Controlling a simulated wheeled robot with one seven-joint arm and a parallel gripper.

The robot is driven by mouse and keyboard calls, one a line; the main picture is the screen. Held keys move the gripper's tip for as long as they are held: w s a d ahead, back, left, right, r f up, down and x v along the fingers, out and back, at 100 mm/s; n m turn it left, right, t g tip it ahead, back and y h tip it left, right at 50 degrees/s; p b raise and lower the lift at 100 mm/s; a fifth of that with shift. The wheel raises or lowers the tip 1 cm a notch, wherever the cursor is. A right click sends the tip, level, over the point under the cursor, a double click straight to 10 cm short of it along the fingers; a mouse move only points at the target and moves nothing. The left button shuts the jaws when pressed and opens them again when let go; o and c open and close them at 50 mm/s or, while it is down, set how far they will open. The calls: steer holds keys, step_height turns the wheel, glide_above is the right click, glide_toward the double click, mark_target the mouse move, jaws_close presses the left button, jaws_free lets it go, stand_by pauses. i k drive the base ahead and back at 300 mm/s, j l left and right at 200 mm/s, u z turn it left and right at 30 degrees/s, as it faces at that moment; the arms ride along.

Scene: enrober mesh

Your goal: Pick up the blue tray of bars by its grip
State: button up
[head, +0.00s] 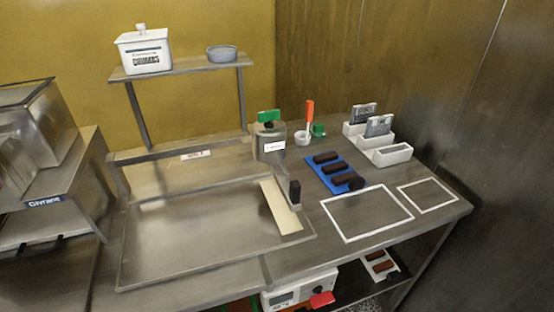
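The blue tray (312,165) lies flat on the steel worktop, right of centre, angled from back left to front right. Three dark brown bars (326,157) lie across it in a row. A dark rounded piece (356,183) sits at the tray's front right end and looks like its grip. It is too small to make out clearly and partly merges with the nearest bar. My gripper is not in view, and nothing is seen touching the tray.
White containers (390,153) stand behind right. White-outlined areas (345,224) are empty. A white tray with bars (378,258) lies below.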

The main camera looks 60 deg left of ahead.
mark_target(337, 167)
steer(key=u, duration=1.15)
steer(key=l+u, duration=0.35)
steer(key=i+l+u, duration=0.1)
steer(key=l+u, duration=0.25)
steer(key=l, duration=0.1)
